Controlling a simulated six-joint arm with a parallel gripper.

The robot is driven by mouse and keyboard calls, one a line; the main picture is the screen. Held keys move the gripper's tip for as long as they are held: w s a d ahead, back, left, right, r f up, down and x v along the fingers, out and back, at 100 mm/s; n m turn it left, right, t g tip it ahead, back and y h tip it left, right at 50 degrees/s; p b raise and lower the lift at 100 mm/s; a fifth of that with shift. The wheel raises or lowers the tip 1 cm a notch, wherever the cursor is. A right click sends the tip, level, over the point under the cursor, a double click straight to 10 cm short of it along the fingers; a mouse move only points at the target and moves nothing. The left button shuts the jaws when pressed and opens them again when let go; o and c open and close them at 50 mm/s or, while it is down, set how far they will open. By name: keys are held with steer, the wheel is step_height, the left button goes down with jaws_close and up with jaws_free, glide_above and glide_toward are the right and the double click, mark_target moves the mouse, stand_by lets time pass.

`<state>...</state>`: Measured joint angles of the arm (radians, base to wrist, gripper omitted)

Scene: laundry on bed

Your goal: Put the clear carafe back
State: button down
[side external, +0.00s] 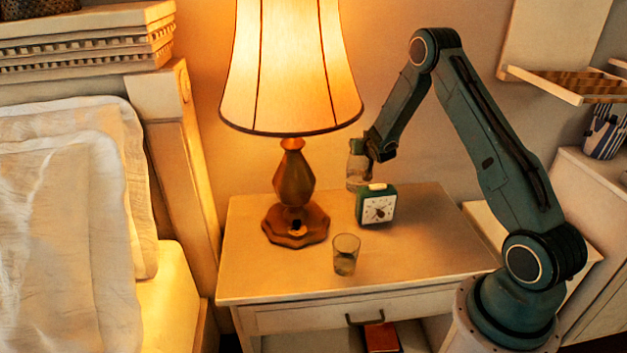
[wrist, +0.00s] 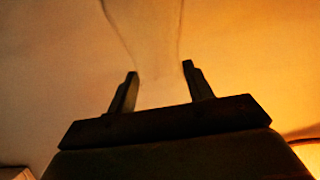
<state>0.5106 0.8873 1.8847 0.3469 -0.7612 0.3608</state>
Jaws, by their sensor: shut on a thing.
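The clear carafe (side external: 356,178) is at the back of the nightstand, just behind and left of the green alarm clock. My gripper (side external: 362,158) is shut on its upper part. In the wrist view the carafe (wrist: 150,45) shows faintly between the two dark fingers of my gripper (wrist: 159,88). The carafe looks upright. I cannot tell whether its base touches the nightstand top. The clock hides part of the space around its base.
The nightstand (side external: 260,275) holds a lit lamp (side external: 293,185) at left, the alarm clock (side external: 376,206) and a drinking glass (side external: 345,258) near the front. The nightstand's right side is clear. A bed (side external: 70,230) stands at left and a wall shelf (side external: 565,85) at upper right.

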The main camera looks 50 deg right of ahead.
steer(key=shift+w+f, duration=0.1)
steer(key=shift+f, duration=1)
steer(key=c, duration=0.6)
jaws_free()
steer(key=shift+f, duration=0.25)
steer(key=shift+r, duration=0.15)
steer(key=shift+s+a+r, duration=0.25)
steer(key=shift+s+a, duration=0.2)
steer(key=shift+s, duration=0.05)
steer(key=v, duration=1)
steer(key=shift+s+a, duration=0.2)
steer(key=shift+s, duration=0.1)
steer(key=shift+r, duration=0.1)
